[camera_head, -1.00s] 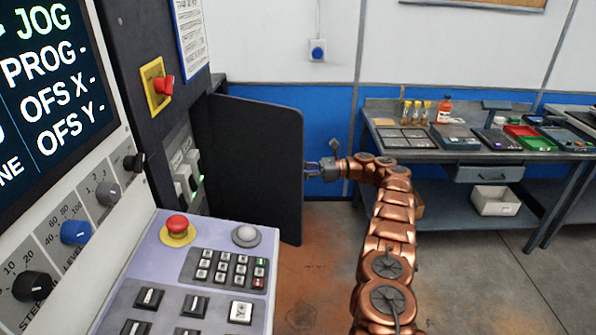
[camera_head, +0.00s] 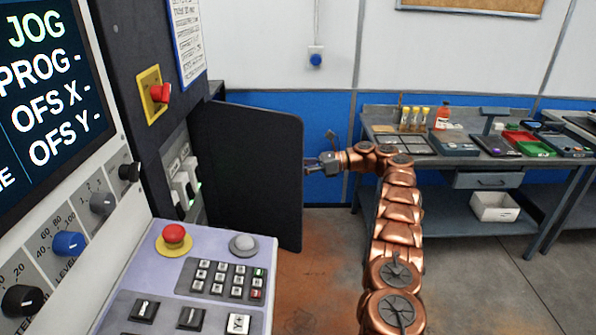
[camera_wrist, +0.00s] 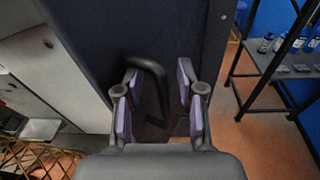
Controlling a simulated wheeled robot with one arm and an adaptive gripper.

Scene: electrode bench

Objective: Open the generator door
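The generator door (camera_head: 250,165) is a dark panel standing swung out from the cabinet in the head view. Its dark face also fills the middle of the wrist view (camera_wrist: 125,35). A dark curved handle (camera_wrist: 152,66) shows on the door, ahead of and between my fingers. My gripper (camera_head: 312,166) is at the door's right edge in the head view. In the wrist view my gripper (camera_wrist: 158,105) has its purple-padded fingers spread apart, with a gap between them. I cannot tell whether a finger touches the handle.
The control console (camera_head: 205,265) with its red button and keypad stands at the front left. A workbench (camera_head: 400,158) with bottles and trays is at the back right, with a white bin (camera_head: 494,207) on its lower shelf. The floor (camera_head: 470,280) at the right is clear.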

